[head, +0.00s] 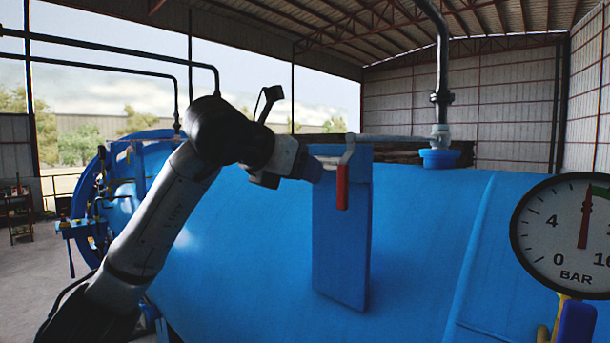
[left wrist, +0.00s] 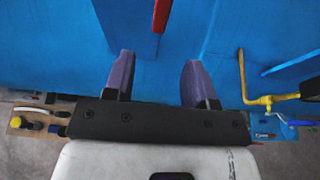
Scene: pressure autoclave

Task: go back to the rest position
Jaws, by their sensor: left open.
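My left arm comes in from the lower left in the head view. Its gripper (head: 312,170) is in front of the blue autoclave (head: 430,230), just left of a red-handled lever (head: 342,187) on a pipe. In the left wrist view my left gripper (left wrist: 158,75) has its two purple fingers apart, with nothing between them. The red handle (left wrist: 162,15) shows beyond the fingertips there, apart from them. My right gripper is in neither view.
A pressure gauge (head: 575,235) marked BAR stands at the right edge, its red needle pointing up. A vertical pipe (head: 442,80) rises from the vessel top. A yellow pipe (left wrist: 244,80) is right of the fingers in the wrist view. Open floor (head: 40,255) lies at the left.

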